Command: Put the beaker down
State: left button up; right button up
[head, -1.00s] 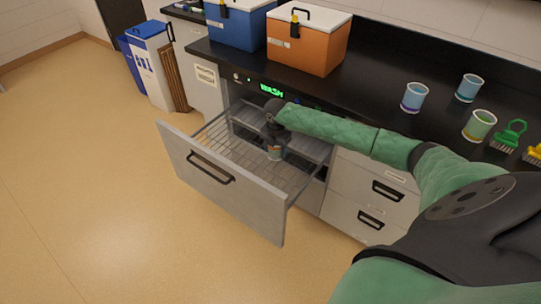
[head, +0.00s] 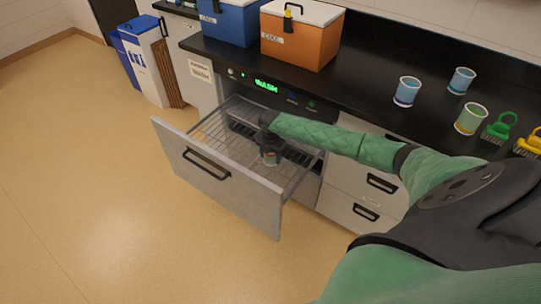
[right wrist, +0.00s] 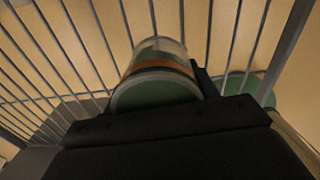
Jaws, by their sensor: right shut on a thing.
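The beaker (head: 270,158) is a small clear cup with a coloured band, inside the pulled-out drawer with the wire rack (head: 215,133). My right gripper (head: 269,148) is shut on it from above. In the right wrist view the beaker (right wrist: 154,70) shows in front of the dark gripper, with the rack's wires around it and the tan floor beyond. I cannot tell whether its base touches the rack. The gripper hides part of the beaker. My left gripper is not in view.
The drawer front (head: 218,188) stands out over the floor below the lit WASH panel. The counter holds a blue cooler (head: 232,22), an orange cooler (head: 298,38), three cups, a green brush (head: 499,128) and a yellow brush (head: 530,142). Much of the rack looks empty.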

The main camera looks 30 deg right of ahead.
jog(key=o, duration=1)
jog(key=shift+o, duration=0.2)
jog(key=shift+r, duration=0.5)
pick_arm(q)
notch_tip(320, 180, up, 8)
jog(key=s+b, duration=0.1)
jog(key=b, duration=0.1)
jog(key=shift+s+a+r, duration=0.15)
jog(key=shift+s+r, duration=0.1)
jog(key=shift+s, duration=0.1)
pick_arm(e)
notch_tip(320, 180, up, 11)
jog(key=shift+r, duration=0.1)
